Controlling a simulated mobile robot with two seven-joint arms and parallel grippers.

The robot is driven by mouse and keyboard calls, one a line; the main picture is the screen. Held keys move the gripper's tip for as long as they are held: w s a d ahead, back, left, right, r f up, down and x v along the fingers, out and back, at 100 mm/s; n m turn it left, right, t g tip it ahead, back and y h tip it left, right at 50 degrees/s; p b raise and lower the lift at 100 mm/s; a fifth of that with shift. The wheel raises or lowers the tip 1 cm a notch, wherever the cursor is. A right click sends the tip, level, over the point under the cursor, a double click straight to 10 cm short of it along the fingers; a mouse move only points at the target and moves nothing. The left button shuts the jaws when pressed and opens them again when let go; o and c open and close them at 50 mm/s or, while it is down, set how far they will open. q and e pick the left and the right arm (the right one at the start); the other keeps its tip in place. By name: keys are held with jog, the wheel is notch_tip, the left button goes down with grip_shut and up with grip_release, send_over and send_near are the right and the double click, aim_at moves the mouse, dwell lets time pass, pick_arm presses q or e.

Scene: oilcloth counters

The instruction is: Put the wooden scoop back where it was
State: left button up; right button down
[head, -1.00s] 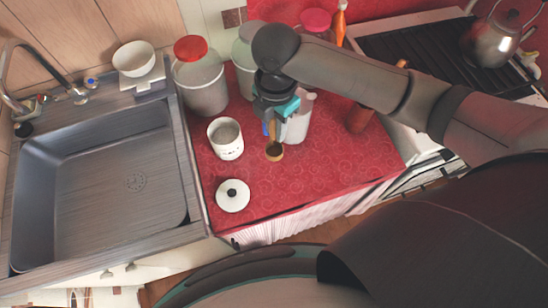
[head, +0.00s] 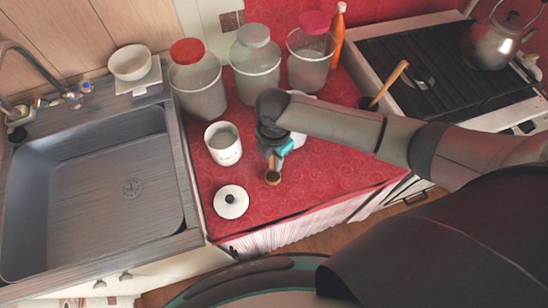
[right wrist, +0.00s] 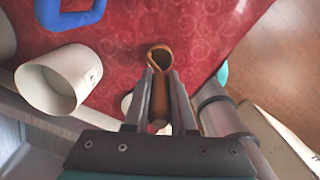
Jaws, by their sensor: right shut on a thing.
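The wooden scoop (head: 273,178) is held by my right gripper (head: 272,160) over the red counter, towards its front. In the right wrist view the scoop's round bowl (right wrist: 160,57) sticks out past the fingertips (right wrist: 160,75), and its handle runs back between the closed fingers. I cannot tell how high above the cloth it is. An open white canister (head: 224,144) with dark marks stands left of and behind the gripper. It also shows in the right wrist view (right wrist: 50,90). A white lid with a black knob (head: 231,202) lies front left of it. My left gripper is out of view.
Three lidded jars (head: 198,80) stand along the back. A white object (head: 299,138) is mostly hidden behind my right gripper. The sink (head: 90,190) is left. The counter's front right is clear.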

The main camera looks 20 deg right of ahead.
jog(key=shift+f, duration=0.1)
jog(key=c, duration=0.7)
grip_release()
jog(key=shift+c, duration=0.2)
notch_tip(320, 180, up, 12)
jog(key=shift+r+p, duration=0.15)
jog(key=shift+p, duration=0.9)
